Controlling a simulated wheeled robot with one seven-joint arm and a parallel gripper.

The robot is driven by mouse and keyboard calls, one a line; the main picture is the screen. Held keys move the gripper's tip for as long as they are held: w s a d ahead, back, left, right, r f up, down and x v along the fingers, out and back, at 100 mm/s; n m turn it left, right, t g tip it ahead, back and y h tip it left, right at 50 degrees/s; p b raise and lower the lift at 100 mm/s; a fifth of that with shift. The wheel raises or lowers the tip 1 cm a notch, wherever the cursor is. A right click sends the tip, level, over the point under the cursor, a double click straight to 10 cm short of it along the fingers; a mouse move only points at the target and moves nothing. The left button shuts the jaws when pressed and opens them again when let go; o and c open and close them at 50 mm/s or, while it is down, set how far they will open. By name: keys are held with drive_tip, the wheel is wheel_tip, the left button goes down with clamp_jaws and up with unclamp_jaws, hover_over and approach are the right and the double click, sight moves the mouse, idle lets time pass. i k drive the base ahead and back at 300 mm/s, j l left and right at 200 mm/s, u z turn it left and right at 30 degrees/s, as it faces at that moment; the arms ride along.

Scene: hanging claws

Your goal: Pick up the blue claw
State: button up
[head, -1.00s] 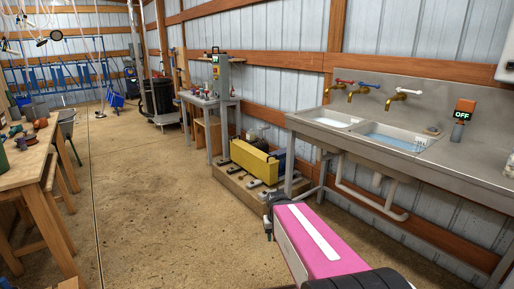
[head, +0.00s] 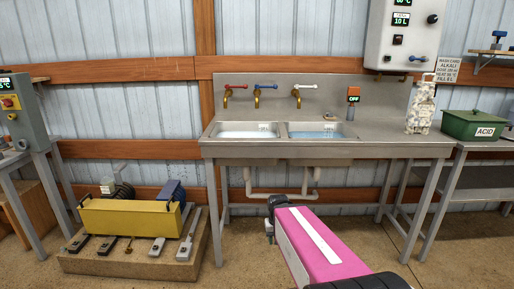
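No blue claw can be made out in the head view. My pink arm link with a white stripe reaches up from the bottom, right of the middle, and ends in a dark joint in front of the sink. No gripper fingers can be made out there, so I cannot see whether anything is held.
A steel sink bench (head: 390,147) with two water-filled basins stands ahead against the wall. A yellow machine (head: 131,217) sits on a low wooden platform (head: 120,262) at left. A green acid box (head: 474,124) stands at right. Concrete floor (head: 245,262) shows between platform and arm.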

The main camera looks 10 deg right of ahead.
sight(422, 110)
drive_tip(key=j+z, duration=0.25)
drive_tip(key=j, duration=0.45)
drive_tip(key=j+z, duration=0.2)
drive_tip(key=j, duration=0.5)
drive_tip(key=k+j+z, duration=0.25)
drive_tip(key=j, duration=0.45)
drive_tip(key=j+z, duration=0.2)
drive_tip(key=z, duration=1.1)
drive_tip(key=i+l, duration=1)
drive_tip(key=i, duration=0.2)
